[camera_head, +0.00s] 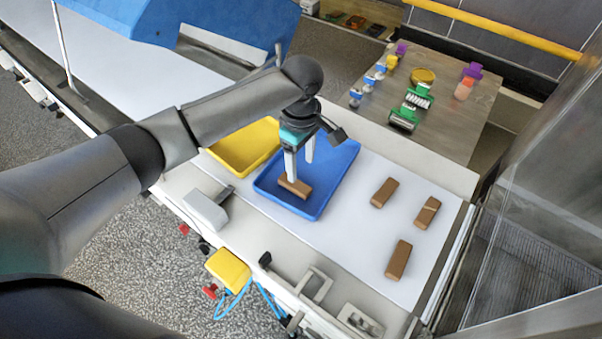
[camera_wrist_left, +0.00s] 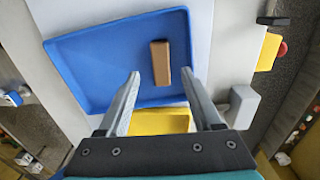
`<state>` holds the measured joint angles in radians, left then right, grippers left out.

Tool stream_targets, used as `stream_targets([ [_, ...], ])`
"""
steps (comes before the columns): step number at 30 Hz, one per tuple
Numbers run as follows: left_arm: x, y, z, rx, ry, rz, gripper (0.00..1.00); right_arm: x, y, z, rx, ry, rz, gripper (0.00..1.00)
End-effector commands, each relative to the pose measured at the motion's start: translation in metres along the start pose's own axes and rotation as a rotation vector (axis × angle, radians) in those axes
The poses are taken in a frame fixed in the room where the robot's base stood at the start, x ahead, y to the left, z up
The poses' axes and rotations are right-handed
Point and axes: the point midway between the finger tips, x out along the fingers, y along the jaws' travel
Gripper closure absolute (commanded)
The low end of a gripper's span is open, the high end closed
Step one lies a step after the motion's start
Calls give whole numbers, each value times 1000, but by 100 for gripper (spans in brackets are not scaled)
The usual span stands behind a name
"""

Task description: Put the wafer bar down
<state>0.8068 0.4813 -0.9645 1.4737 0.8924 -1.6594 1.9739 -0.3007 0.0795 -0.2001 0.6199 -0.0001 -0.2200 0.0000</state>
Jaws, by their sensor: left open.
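A brown wafer bar (camera_head: 295,187) lies in the blue tray (camera_head: 318,211), near the tray's front-left part. My left gripper (camera_head: 300,170) is open over the blue tray, one finger close above the bar in the head view. The left wrist view shows the bar (camera_wrist_left: 160,63) lying on the floor of the blue tray (camera_wrist_left: 95,60), beyond and between the two spread fingertips (camera_wrist_left: 161,76). Nothing is held between the fingers there. Whether a finger touches the bar cannot be told. My right gripper is in neither view.
A yellow tray (camera_head: 247,148) stands beside the blue one. Brown bars (camera_head: 384,192), (camera_head: 427,212) and (camera_head: 398,259) lie on the white belt (camera_head: 350,245) to the right. A grey metal housing (camera_head: 535,190) borders the right side.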

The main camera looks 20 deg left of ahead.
Motion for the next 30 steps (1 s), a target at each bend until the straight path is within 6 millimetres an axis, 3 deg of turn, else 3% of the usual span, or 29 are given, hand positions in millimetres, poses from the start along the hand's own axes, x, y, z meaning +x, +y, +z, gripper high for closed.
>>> stream_targets([
  [3,-22,1,0,0,-1,3,34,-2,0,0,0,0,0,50],
  [9,-39,0,0,-1,0,0,34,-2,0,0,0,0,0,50],
  [30,-41,0,0,-1,0,0,34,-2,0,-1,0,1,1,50],
])
